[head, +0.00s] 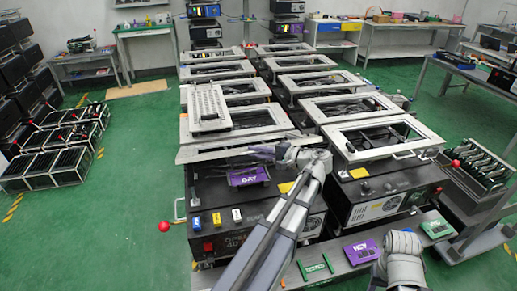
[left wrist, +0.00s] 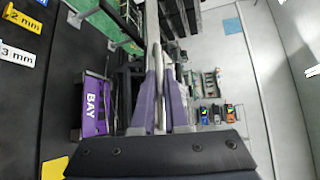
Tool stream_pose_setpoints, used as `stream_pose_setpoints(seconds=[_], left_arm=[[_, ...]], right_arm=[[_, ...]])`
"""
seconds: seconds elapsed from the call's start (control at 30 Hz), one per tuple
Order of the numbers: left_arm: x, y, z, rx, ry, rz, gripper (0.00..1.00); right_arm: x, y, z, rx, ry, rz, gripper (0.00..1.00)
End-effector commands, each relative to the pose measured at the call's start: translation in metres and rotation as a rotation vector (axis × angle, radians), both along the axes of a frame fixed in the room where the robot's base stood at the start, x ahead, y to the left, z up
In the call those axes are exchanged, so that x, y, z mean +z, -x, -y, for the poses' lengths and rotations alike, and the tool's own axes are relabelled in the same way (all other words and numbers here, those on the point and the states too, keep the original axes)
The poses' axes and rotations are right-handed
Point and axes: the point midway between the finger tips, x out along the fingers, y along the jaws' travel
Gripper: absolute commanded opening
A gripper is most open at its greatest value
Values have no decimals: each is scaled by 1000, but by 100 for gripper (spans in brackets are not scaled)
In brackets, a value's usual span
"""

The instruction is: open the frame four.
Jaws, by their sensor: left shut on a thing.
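The near left fixture (head: 240,195) is a black box with a light metal frame (head: 193,155) on top. This frame looks thin and nearly edge-on, so it seems tilted up; its exact angle is hard to tell. My left gripper (head: 268,153) is at the frame's front side. In the left wrist view, my gripper's purple-grey fingers (left wrist: 158,100) are shut around a thin metal bar (left wrist: 157,75), seemingly the frame's handle. No number four is readable on any frame. My right gripper is out of view; only part of that arm shows at lower right.
A purple BAY block (head: 248,176) is in the near left fixture; it also shows in the left wrist view (left wrist: 95,107). The near right fixture has a flat frame (head: 385,135). A perforated plate (head: 208,107) lies behind.

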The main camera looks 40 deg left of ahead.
Motion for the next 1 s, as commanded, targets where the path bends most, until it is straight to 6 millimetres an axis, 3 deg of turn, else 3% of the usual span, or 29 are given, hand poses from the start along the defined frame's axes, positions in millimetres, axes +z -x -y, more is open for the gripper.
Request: stream_pose_setpoints(seconds=[0.03,0.1,0.67,1.0], left_arm=[[20,-5,-4,2,21,-17,0],[30,-9,-9,2,52,-43,0],[104,-55,-61,3,321,-273,0],[140,-100,-113,3,520,-441,0]], right_arm=[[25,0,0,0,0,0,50],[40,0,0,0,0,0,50],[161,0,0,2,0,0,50],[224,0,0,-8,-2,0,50]])
